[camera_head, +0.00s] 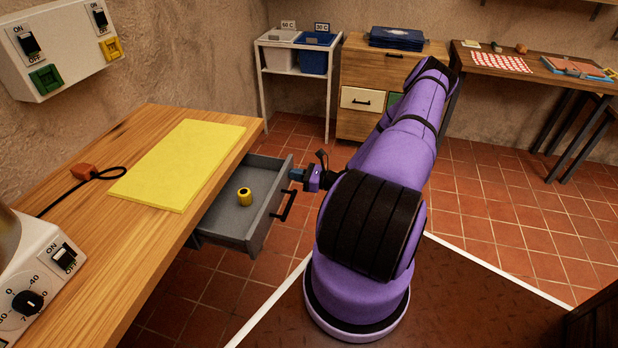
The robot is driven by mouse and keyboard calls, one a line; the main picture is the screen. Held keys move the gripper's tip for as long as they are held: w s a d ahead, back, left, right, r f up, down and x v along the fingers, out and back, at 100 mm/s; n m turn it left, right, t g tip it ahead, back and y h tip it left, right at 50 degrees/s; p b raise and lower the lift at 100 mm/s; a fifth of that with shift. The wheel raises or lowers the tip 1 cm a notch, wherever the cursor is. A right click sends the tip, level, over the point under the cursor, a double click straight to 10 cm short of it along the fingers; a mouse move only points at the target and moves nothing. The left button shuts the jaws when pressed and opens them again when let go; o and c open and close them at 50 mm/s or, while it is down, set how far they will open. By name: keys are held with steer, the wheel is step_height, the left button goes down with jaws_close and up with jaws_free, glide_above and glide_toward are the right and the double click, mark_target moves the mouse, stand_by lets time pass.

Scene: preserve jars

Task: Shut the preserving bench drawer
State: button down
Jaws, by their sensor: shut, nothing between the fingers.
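The preserving bench drawer (222,219) is a grey drawer that stands pulled out from under the wooden bench (147,122). A small yellow and black object (244,197) lies inside it. The drawer's dark bar handle (288,206) is on its front, facing right. My gripper (297,175) is shut and empty, close to the top of the drawer front near its far corner. I cannot tell whether the fingertips touch the drawer. My purple arm rises on the right of the drawer.
A yellow mat (180,163), an orange plug with a black cord (84,172) and a white appliance with dials (38,285) are on the bench. A wooden cabinet (388,72) and a shelf with bins (297,70) stand at the back.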

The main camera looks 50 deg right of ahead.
mark_target(256, 174)
steer(key=x, duration=1.6)
steer(key=shift+s+d, duration=0.15)
steer(key=shift+s, duration=0.15)
steer(key=v, duration=1.3)
steer(key=shift+s, duration=0.15)
